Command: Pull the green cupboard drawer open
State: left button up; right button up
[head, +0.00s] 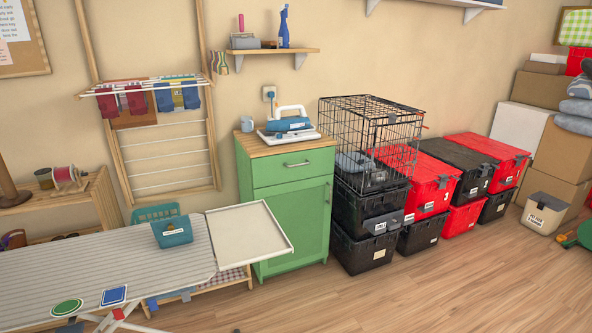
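The green cupboard (290,210) stands against the wall near the middle of the head view, with a wooden top. Its drawer (293,168) is at the top of the front, above a closed door, and looks shut. A horizontal metal bar handle (297,163) is on the drawer front. A vertical handle (327,192) is on the door's right side. Neither of my grippers shows in the head view.
A steam iron (288,122) sits on the cupboard top. An ironing board (110,265) with a cream tray (248,235) at its end reaches the cupboard's lower left. Stacked black and red totes and a wire cage (372,125) stand close on the right. Wooden floor (400,295) in front is clear.

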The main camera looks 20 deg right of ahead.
aim_at(272, 169)
jog(key=i+l, duration=0.25)
jog(key=i+l+u, duration=0.15)
jog(key=l, duration=0.3)
jog(key=i+l, duration=0.3)
jog(key=i+l+u, duration=0.2)
jog(key=i+l, duration=0.5)
jog(key=l, duration=0.15)
jog(key=i, duration=0.3)
